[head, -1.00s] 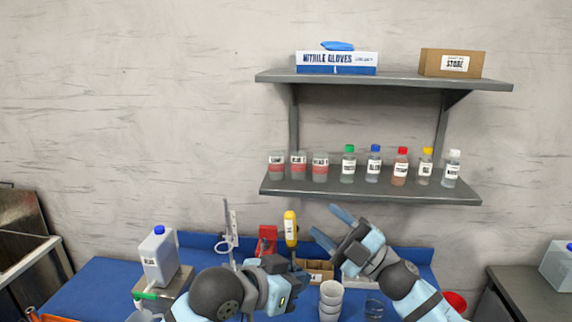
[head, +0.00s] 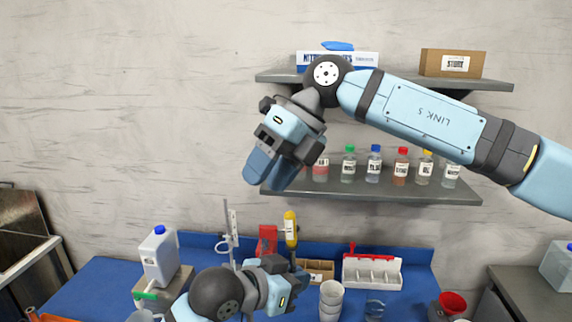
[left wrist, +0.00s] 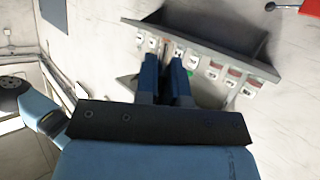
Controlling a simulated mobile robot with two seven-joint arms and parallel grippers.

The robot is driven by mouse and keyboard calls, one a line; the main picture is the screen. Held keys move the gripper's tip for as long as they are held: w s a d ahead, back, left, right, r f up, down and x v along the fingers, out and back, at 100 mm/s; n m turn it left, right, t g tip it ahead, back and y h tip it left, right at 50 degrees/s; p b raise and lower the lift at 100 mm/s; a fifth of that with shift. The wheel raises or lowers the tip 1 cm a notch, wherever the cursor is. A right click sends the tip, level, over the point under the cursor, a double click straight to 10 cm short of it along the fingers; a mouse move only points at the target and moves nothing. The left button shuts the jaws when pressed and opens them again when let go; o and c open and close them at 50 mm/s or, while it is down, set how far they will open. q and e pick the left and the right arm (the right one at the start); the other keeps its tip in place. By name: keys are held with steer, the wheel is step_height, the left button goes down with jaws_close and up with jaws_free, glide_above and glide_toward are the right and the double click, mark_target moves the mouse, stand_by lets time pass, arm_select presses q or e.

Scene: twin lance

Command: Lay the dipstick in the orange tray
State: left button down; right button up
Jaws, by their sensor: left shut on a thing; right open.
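A yellow-handled stick (head: 290,224), which I take to be the dipstick, stands about upright in the head view above the blue table. Its lower part is hidden behind my left gripper (head: 300,272), which is shut on it. In the left wrist view, the fingers of my left gripper (left wrist: 166,72) are close together; what is between them is hard to make out. The orange tray (head: 52,318) shows only as an edge at the bottom left of the head view. My right gripper (head: 266,178) is open and empty, pointing down in front of the lower shelf.
A clamp stand (head: 229,238) and red object (head: 267,240) are behind my left gripper.

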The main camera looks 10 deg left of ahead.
mark_target(287, 232)
steer(key=d+t+h, duration=0.1)
steer(key=h, duration=0.1)
steer(key=r+t+h, duration=0.1)
steer(key=h, duration=0.1)
steer(key=d+t+h, duration=0.1)
steer(key=h, duration=0.1)
steer(key=shift+d+r+n+t, duration=0.2)
steer(key=shift+d+n+t, duration=0.1)
steer(key=shift+n, duration=0.1)
steer(key=shift+f, duration=0.15)
steer(key=f, duration=1.1)
steer(key=shift+w+d+f, duration=0.15)
steer(key=shift+w+f, duration=0.05)
steer(key=shift+f, duration=0.1)
jaws_close()
arm_select(q)
steer(key=c, duration=1.1)
jaws_free()
